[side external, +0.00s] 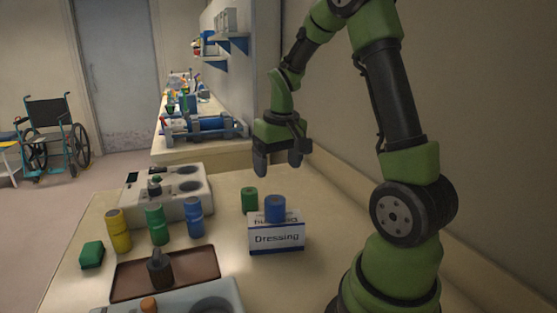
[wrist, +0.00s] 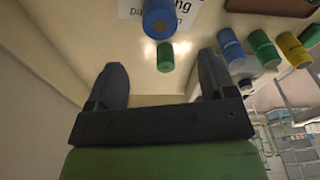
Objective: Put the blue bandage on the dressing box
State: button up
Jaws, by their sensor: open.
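A short blue roll, the blue bandage (side external: 275,208), stands upright on top of the white-and-blue dressing box (side external: 277,238). In the wrist view the bandage (wrist: 159,18) shows at the top, with part of the dressing box (wrist: 190,8) behind it. My gripper (side external: 278,170) is open and empty, raised above the table behind the box and apart from the bandage. Its two fingers (wrist: 165,85) show spread in the wrist view with nothing between them.
A short green roll (side external: 249,199) stands just behind and left of the box. Taller yellow (side external: 118,230), green (side external: 156,224) and blue (side external: 195,217) cylinders stand to the left. A brown tray (side external: 190,283) holds a dark object. A grey device (side external: 172,205) stands behind the cylinders.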

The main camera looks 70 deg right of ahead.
jog(key=s+a+r+n+t+y, duration=0.1)
jog(key=s+a+r+t, duration=0.2)
jog(key=a, duration=0.6)
jog(key=s+a+r+n+t+y, duration=0.1)
jog(key=s+a+r+t, duration=0.2)
jog(key=s+a+r, duration=0.4)
jog(key=a+r, duration=0.1)
jog(key=a, duration=0.2)
jog(key=shift+s+n+y, duration=0.15)
jog(key=shift+n+y, duration=0.15)
jog(key=shift+y, duration=0.1)
